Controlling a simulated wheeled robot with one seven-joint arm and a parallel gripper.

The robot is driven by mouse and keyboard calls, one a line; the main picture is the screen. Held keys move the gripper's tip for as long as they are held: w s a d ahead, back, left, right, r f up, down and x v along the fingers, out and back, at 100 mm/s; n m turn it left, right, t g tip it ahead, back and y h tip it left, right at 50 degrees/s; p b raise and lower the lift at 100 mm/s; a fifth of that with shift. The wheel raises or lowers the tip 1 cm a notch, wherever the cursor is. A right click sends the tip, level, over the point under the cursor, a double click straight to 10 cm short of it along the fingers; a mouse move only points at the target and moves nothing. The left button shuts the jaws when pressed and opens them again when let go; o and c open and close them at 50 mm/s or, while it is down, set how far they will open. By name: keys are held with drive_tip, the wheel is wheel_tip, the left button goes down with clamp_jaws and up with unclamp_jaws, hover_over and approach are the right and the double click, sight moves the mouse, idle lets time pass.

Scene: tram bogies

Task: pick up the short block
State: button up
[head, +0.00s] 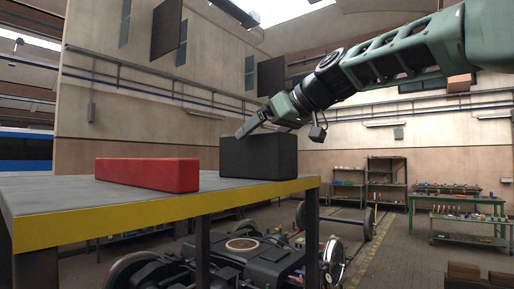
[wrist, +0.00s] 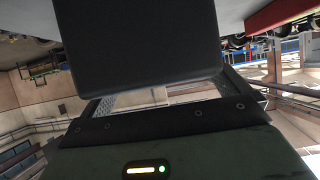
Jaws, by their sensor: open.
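A dark grey block (head: 262,157) stands on the table near its right end; it is taller and shorter in length than the red one. A long, low red block (head: 150,174) lies to its left, apart from it. My gripper (head: 250,126) is open at the top of the dark block, with one finger reaching down in front of its upper edge; the far finger is hidden. In the wrist view the dark block (wrist: 142,40) fills the upper middle, between the fingers of my gripper (wrist: 165,92). I cannot tell whether the fingers touch it.
The table (head: 150,222) has a grey top and a yellow front edge. A bogie (head: 245,262) with wheels stands on the floor beyond and below it. Shelves (head: 386,183) and a green workbench (head: 465,210) stand at the far right. Bare tabletop lies around both blocks.

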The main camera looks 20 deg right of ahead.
drive_tip(key=shift+p+x, duration=0.3)
drive_tip(key=shift+x, duration=0.7)
drive_tip(key=c, duration=1.5)
drive_tip(key=shift+r, duration=0.15)
drive_tip(key=shift+c, duration=0.6)
drive_tip(key=shift+r, duration=0.1)
